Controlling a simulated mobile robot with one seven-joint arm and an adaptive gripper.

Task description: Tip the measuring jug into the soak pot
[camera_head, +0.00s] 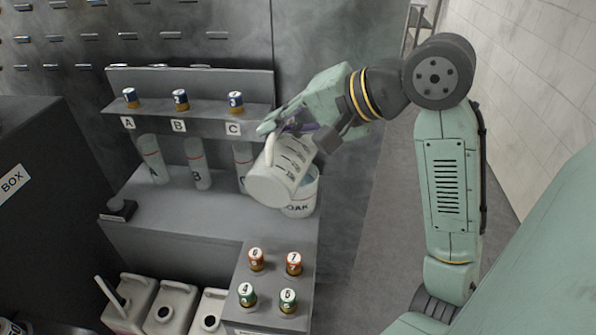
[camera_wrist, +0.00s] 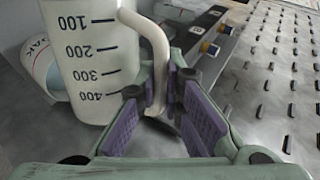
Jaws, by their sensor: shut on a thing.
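The white measuring jug (camera_head: 277,180) is strongly tilted in the head view, with its round end toward the lower left. Its scale from 100 to 400 shows on its wall in the wrist view (camera_wrist: 95,60). My gripper (camera_head: 290,128) is shut on the jug's handle, which runs between the purple finger pads (camera_wrist: 160,105). The soak pot (camera_head: 302,200) stands on the grey bench behind and right of the jug, which hides part of its rim and label. The pot also shows at the left of the wrist view (camera_wrist: 42,68). No liquid stream is visible.
Tubes A (camera_head: 152,160), B (camera_head: 197,165) and C stand left of the jug, below a shelf (camera_head: 205,122) with blue-topped caps. A front box (camera_head: 275,285) bears several numbered caps. White canisters (camera_head: 172,305) stand lower left. A perforated panel (camera_head: 150,35) is behind.

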